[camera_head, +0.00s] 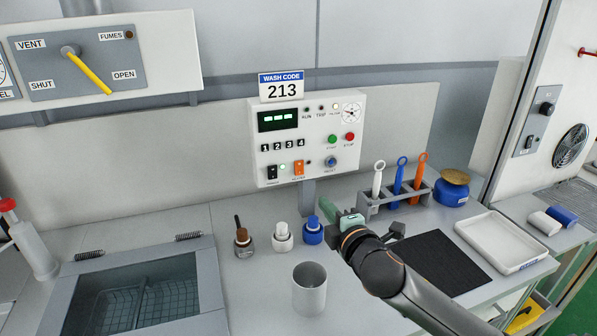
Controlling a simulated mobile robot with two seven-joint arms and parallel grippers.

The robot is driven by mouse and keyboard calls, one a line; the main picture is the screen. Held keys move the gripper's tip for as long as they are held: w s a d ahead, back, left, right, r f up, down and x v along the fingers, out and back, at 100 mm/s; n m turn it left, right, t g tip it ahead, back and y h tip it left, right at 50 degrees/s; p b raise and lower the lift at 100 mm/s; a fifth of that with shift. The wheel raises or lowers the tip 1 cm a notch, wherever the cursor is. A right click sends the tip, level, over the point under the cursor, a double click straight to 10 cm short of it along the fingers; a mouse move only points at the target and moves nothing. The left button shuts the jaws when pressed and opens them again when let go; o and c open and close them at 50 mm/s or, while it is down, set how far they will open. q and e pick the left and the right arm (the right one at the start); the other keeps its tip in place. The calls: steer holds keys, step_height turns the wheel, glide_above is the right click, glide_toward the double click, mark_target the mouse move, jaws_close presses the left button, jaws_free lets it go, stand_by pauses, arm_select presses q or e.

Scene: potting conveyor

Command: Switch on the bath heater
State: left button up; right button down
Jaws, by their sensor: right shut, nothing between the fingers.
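The white control panel (307,138) stands at the back of the bench. Low on it are a black rocker switch (272,171) and an orange rocker switch (298,168), with a lit green lamp (283,168) between them. A small dark lamp (309,162) sits right of the orange switch. The labels under the switches are too small to read surely. My right gripper (333,212), pale green, is shut and empty, below and in front of the panel, apart from the switches. My left gripper is out of view. The bath (140,293) is at the lower left under a see-through lid.
Brown, white and blue-capped bottles (312,230) stand left of my right gripper, with a grey cup (310,289) in front. A tool rack (395,200), blue jar (451,190), black mat (440,262) and white tray (506,242) lie to the right.

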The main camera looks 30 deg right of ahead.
mark_target(300, 173)
steer(key=shift+r, duration=0.3)
steer(key=x, duration=1.4)
steer(key=shift+a+p, duration=0.1)
steer(key=shift+p, duration=0.3)
steer(key=shift+w+f+t+b, duration=0.2)
steer(key=shift+f+t+b, duration=0.1)
steer(key=shift+b, duration=0.6)
steer(key=shift+r, duration=0.3)
steer(key=shift+f, duration=0.1)
